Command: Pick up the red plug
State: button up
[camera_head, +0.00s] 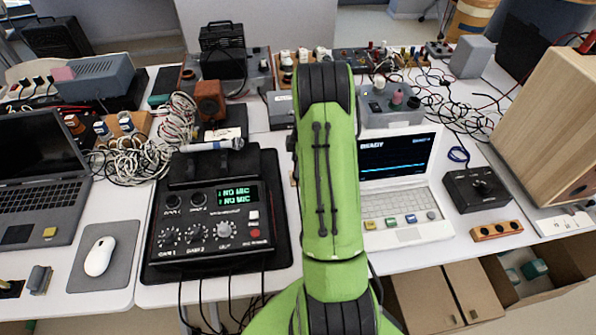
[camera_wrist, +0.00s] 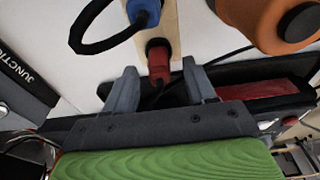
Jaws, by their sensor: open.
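The red plug (camera_wrist: 158,66) shows in the wrist view, just below a dark round socket on a pale wooden strip (camera_wrist: 160,27). My gripper (camera_wrist: 160,73) is open, with one grey finger on each side of the plug. Gaps show between the plug and both fingers, so it is not gripped. A dark cable seems to run from the plug toward the palm. In the head view my green arm (camera_head: 331,180) reaches up the middle and hides my gripper. I cannot tell for sure which red item there is this plug.
In the wrist view, a blue plug (camera_wrist: 146,12) with a black cable is above, an orange object (camera_wrist: 268,18) upper right, and a black box marked JUNCTION (camera_wrist: 22,72) left. In the head view, a black mixer (camera_head: 215,220) and white laptop (camera_head: 400,180) flank my arm.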

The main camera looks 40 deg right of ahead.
jog(key=shift+w+a+f, duration=0.1)
jog(key=shift+f, duration=0.7)
jog(key=shift+r, duration=0.2)
grip_shut()
